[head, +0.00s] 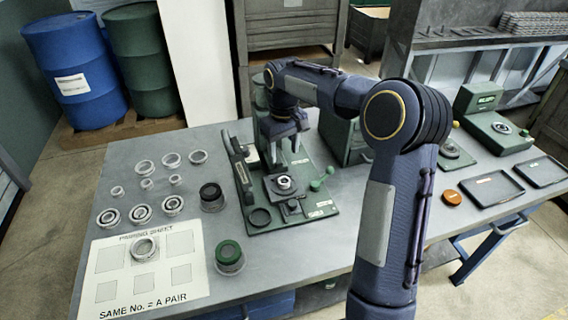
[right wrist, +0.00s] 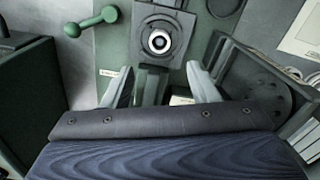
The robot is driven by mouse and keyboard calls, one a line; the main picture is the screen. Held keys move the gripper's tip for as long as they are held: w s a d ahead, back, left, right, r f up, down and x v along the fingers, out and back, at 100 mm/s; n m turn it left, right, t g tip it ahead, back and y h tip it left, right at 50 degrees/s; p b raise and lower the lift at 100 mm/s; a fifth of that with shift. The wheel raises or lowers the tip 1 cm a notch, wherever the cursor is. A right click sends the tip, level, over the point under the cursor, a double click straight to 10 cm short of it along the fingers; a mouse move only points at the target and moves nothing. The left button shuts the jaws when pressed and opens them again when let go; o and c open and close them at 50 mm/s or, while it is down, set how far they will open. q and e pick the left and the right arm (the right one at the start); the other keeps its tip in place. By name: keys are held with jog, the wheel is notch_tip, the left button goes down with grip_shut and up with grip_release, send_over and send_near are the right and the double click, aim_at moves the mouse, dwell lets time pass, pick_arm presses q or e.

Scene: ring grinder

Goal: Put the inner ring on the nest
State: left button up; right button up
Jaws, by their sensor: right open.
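A small bright ring, which looks like the inner ring (head: 284,183), sits on the dark square block of the green grinder, the apparent nest (head: 270,193). In the right wrist view the ring (right wrist: 159,40) lies flat, with a dark centre, near the middle of the block (right wrist: 180,22). My right gripper (head: 286,156) is open and empty, pointing down just behind and above the ring. Its two fingers (right wrist: 160,74) are apart in the wrist view, and the ring is clear of both. I cannot tell exactly how the ring is seated. My left gripper is not in view.
A green ball-ended lever (head: 318,183) stands right of the block. Several loose rings (head: 147,184) lie left of the grinder. A pairing sheet (head: 190,270) holds a ring (head: 144,248). Dark and green-topped ring stacks (head: 229,256) stand nearby. Trays (head: 492,188) lie at right.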

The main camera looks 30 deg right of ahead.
jog(key=s+a+r+t+y, duration=0.1)
jog(key=s+a+r+t, duration=0.15)
jog(key=s, duration=0.55)
jog(key=s+a+r+t+y, duration=0.15)
jog(key=s+r, duration=0.25)
jog(key=s, duration=0.4)
jog(key=s+a+f+m, duration=0.1)
jog(key=s+a+f, duration=0.1)
jog(key=s, duration=0.4)
jog(key=s+a+f+m+t+y, duration=0.1)
jog(key=s+a+f, duration=0.2)
jog(key=s+a, duration=0.2)
jog(key=shift+s+a+f+t, duration=0.3)
jog(key=shift+s+f, duration=0.05)
jog(key=shift+s, duration=0.7)
